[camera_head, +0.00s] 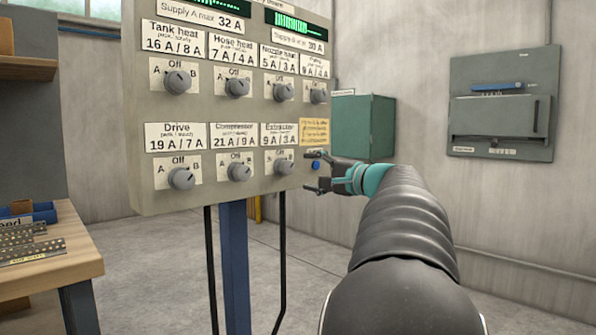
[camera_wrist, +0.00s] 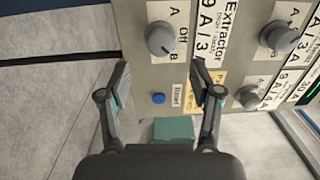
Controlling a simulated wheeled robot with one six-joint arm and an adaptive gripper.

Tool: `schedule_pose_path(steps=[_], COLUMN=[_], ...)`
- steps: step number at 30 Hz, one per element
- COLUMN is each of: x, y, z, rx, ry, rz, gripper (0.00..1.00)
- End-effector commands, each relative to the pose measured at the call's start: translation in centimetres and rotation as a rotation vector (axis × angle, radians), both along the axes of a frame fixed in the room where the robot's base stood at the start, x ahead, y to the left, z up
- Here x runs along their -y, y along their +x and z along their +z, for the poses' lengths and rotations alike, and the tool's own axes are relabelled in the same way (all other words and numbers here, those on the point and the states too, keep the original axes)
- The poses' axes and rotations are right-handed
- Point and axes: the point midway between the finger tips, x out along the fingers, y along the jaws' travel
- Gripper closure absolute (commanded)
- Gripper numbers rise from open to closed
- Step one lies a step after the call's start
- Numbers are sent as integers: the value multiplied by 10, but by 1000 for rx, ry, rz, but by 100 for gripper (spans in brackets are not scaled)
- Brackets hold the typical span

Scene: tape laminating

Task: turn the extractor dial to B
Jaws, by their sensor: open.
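The extractor dial (camera_head: 284,165) is a grey round knob at the lower right of the panel, under the label "Extractor 9 A / 3 A". It also shows in the wrist view (camera_wrist: 160,40), turned sideways, with marks A, Off and B around it. I cannot tell for certain which mark its pointer faces. My gripper (camera_head: 312,171) is open and empty, to the right of the dial in the head view. In the wrist view, my gripper's fingers (camera_wrist: 160,76) are spread wide, with the dial ahead between and beyond the tips, apart from them.
A blue reset button (camera_wrist: 158,98) sits close beside the dial, near my fingers. The compressor dial (camera_head: 239,172) and drive dial (camera_head: 181,178) are left of it. The panel (camera_head: 140,110) carries several more dials above. A green cabinet (camera_head: 363,127) stands behind.

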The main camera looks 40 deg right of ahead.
Motion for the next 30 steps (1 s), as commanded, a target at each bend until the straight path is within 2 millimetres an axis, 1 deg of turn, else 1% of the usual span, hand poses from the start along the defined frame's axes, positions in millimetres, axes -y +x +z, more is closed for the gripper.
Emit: schedule_pose_path(steps=[1, 3, 9, 27, 29, 30], x=[1, 3, 3, 3, 0, -5], y=[-9, -19, -33, -34, -33, -31], z=[0, 0, -1, -1, -2, -3], rx=[0, 0, 0, 0, -5, -14], ry=[0, 0, 0, 1, -2, -5], rz=[-3, -2, 0, 1, 5, 11], gripper=[36, 36, 36, 36, 36, 36])
